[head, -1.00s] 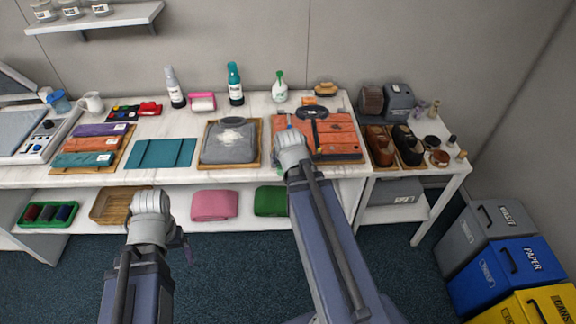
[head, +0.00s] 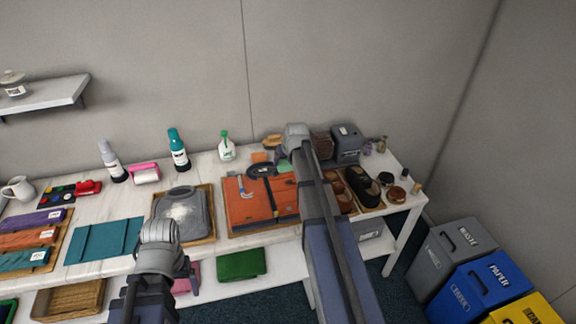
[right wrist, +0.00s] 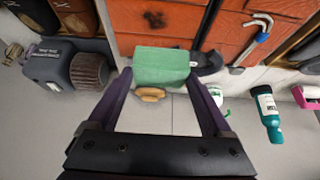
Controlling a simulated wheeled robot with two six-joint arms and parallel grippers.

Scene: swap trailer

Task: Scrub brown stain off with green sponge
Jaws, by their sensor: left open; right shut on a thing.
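An orange leather case (head: 252,207) lies on a board on the white table; it also fills the top of the right wrist view (right wrist: 205,25). A dark brownish patch (right wrist: 155,18) shows on its surface in the right wrist view. The green sponge (head: 285,167) is at the case's back edge, beneath my right gripper (head: 286,160). In the right wrist view my right gripper (right wrist: 160,76) is shut on the sponge (right wrist: 161,66), one finger at each side. Whether the sponge touches the table is unclear. My left gripper (head: 184,264) is open and empty near the table's front edge.
Bottles (head: 178,150) stand behind; brown shoes (head: 362,184) are on the right.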

